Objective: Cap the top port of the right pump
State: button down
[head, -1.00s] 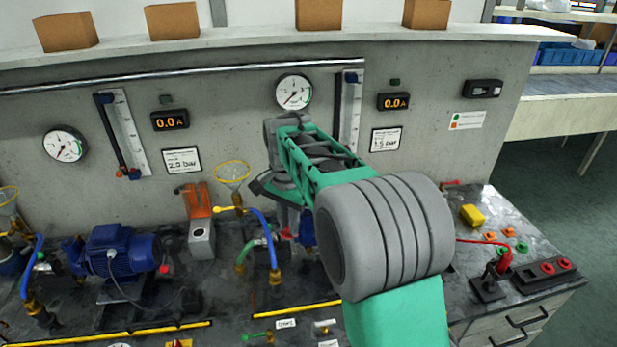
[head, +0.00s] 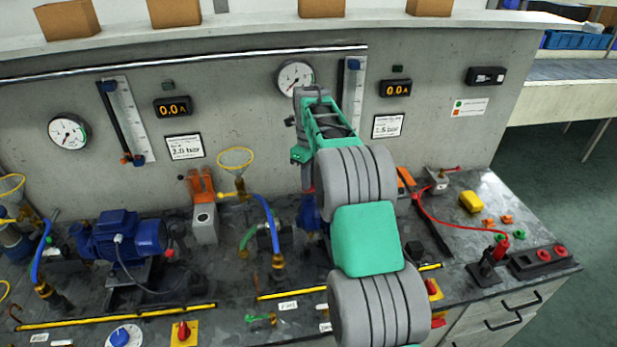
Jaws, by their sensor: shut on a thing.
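The right pump (head: 309,215) is a blue unit on the bench, mostly hidden behind my arm; only its left part shows. Its top port is hidden. My arm reaches over it from the front. Of my gripper (head: 306,172), only a little shows beside the wrist, above the right pump. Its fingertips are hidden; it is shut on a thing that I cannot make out. I cannot tell whether that thing touches the pump. No cap can be made out.
Another blue pump (head: 122,236) stands at the left. A blue hose (head: 268,222) and a yellow ring (head: 235,157) are left of the right pump. The panel wall (head: 240,120) stands behind.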

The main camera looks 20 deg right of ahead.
aim_at(308, 199)
notch_tip(308, 199, down, 3)
jog(key=shift+r+b, duration=0.1)
jog(key=shift+b, duration=0.7)
jog(key=shift+f, duration=0.45)
jog(key=shift+w+a+p, duration=0.1)
jog(key=shift+w+p, duration=0.05)
jog(key=shift+p, duration=0.2)
jog(key=shift+f, duration=0.5)
dwell(0.6)
jog(key=c, duration=1.3)
grip_release()
